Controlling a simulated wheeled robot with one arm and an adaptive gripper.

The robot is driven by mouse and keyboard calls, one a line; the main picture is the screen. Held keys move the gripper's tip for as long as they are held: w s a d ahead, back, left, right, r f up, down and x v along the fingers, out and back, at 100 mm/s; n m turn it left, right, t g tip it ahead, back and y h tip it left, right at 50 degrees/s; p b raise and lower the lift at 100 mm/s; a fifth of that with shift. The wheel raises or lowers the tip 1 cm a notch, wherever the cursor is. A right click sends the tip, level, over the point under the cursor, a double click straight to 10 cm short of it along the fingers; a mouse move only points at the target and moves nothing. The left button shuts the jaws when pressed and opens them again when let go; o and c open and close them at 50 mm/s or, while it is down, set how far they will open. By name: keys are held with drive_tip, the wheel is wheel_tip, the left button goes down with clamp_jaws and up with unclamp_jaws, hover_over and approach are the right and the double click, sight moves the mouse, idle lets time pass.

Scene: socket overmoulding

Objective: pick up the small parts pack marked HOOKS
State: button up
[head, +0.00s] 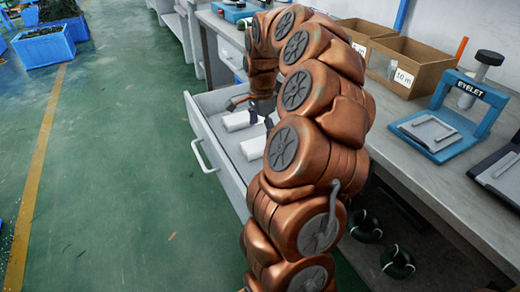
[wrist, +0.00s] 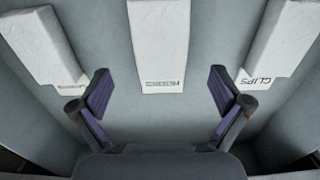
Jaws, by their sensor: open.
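Three white packs lie in a grey drawer (head: 205,135). In the wrist view the middle pack (wrist: 160,45) lies straight ahead, centred between the fingers; its small end label is too blurred to read surely. The right pack (wrist: 283,40) is marked CLIPS. The left pack (wrist: 42,45) has a label partly hidden by a finger. I cannot tell for sure which is HOOKS. My gripper (wrist: 160,82) is open and empty, its purple-padded fingers apart on either side of the middle pack's near end. In the head view my gripper (head: 263,112) is over the open drawer, partly hidden by my arm.
The drawer walls surround the packs closely. The workbench (head: 385,105) above holds cardboard boxes (head: 408,62) and a blue EYELET press (head: 460,110). Dark coils (head: 397,262) lie on the shelf below.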

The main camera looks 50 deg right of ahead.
sight(260, 143)
drive_tip(key=f, duration=0.1)
drive_tip(key=f+b, duration=0.1)
drive_tip(key=f, duration=0.3)
drive_tip(key=shift+w+a+f, duration=0.1)
drive_tip(key=shift+w+a, duration=0.05)
drive_tip(key=shift+a, duration=0.1)
drive_tip(key=c, duration=1.2)
